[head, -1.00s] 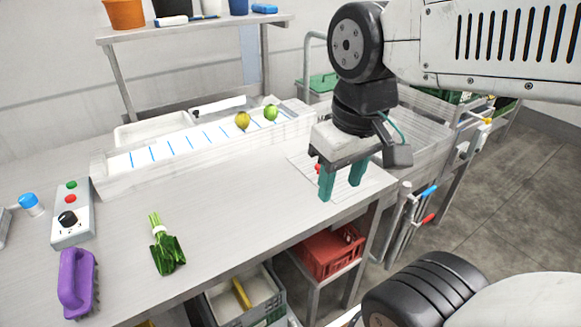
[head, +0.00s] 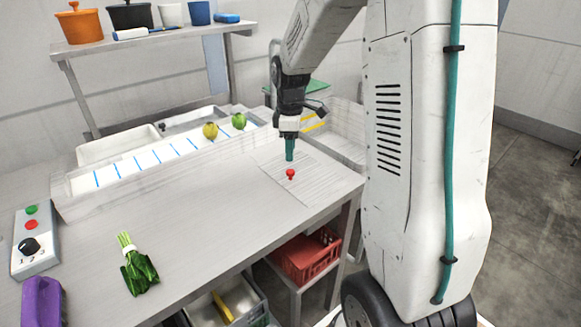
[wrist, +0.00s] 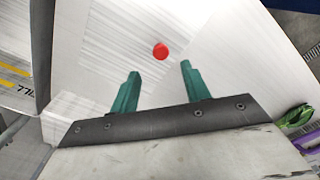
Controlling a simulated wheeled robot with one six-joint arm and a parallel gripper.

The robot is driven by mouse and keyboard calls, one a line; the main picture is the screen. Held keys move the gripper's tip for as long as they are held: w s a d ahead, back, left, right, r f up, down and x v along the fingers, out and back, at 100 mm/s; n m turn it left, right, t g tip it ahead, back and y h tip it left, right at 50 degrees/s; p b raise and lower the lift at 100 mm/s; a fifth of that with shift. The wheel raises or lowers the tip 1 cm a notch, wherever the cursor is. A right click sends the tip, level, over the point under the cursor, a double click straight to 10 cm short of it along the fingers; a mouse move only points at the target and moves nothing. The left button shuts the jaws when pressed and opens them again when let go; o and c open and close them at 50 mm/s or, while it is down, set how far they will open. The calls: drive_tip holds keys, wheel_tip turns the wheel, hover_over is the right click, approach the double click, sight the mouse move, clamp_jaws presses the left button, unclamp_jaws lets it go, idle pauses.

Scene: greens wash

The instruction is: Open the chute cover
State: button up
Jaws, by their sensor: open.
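The chute cover (head: 310,186) is a pale, faintly striped square panel lying flat at the right end of the table. It also shows in the wrist view (wrist: 100,50). A red knob (head: 291,174) stands on it. In the wrist view the knob (wrist: 160,51) lies ahead of the fingertips, between their lines. My gripper (head: 289,157) is open and empty, just behind the knob in the head view and apart from it. Its two green fingers (wrist: 160,72) are spread in the wrist view. The cover lies closed on the table.
A conveyor (head: 140,165) with blue stripes carries a yellow-green fruit (head: 210,131) and a green one (head: 238,120). A red crate (head: 306,256) sits below. The table middle is clear.

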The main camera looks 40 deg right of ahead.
sight(290, 171)
wheel_tip(290, 171, down, 7)
drive_tip(key=shift+f, duration=0.1)
idle(0.3)
clamp_jaws()
drive_tip(key=shift+a, duration=0.1)
